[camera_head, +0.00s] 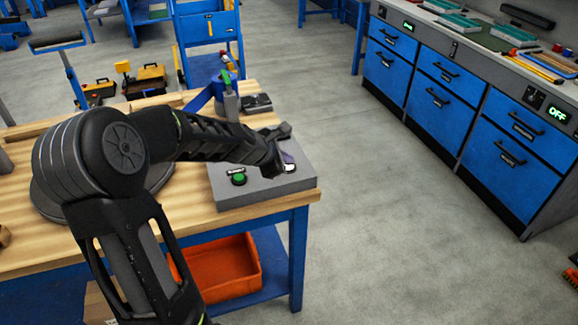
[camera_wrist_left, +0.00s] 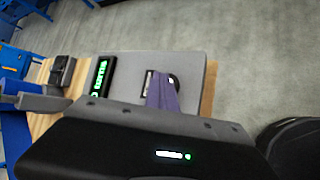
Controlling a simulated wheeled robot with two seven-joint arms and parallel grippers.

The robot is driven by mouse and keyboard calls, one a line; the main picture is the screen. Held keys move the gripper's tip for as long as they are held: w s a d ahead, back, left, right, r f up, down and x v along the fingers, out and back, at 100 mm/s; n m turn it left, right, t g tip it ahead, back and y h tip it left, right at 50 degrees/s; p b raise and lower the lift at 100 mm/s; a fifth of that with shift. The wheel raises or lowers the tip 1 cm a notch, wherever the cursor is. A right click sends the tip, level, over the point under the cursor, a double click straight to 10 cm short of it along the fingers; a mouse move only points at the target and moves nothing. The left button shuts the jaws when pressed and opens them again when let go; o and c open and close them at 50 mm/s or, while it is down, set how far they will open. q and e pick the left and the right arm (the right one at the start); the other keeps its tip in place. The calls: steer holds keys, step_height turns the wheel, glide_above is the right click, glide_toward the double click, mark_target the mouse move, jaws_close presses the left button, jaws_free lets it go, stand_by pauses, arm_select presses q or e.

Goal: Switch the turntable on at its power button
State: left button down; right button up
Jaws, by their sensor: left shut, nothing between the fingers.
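A grey control box (camera_head: 225,192) sits at the table's right end, with a green button (camera_head: 239,179) under a small label. A dark round button with a white mark (camera_wrist_left: 174,80) is on the box in the left wrist view, beside a small label. My left gripper (camera_head: 287,160) is over the box's right part. Its purple fingertips (camera_wrist_left: 162,92) are closed together, empty, right beside the dark button; I cannot tell whether they touch it. A grey round plate (camera_head: 45,203), likely the turntable, is mostly hidden behind my left arm. My right gripper is not in view.
A lit green display (camera_wrist_left: 101,77) is on the box in the left wrist view. A dark device (camera_head: 257,103) lies behind the box on the wooden table. An orange bin (camera_head: 222,270) is on the lower shelf. Blue drawer cabinets (camera_head: 440,85) stand across a clear floor.

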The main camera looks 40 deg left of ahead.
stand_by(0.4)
arm_select(q)
steer(key=shift+r+p, duration=0.25)
steer(key=shift+p, duration=0.1)
steer(key=shift+r, duration=0.15)
step_height(320, 180, up, 6)
steer(key=p, duration=0.5)
steer(key=shift+p, duration=0.3)
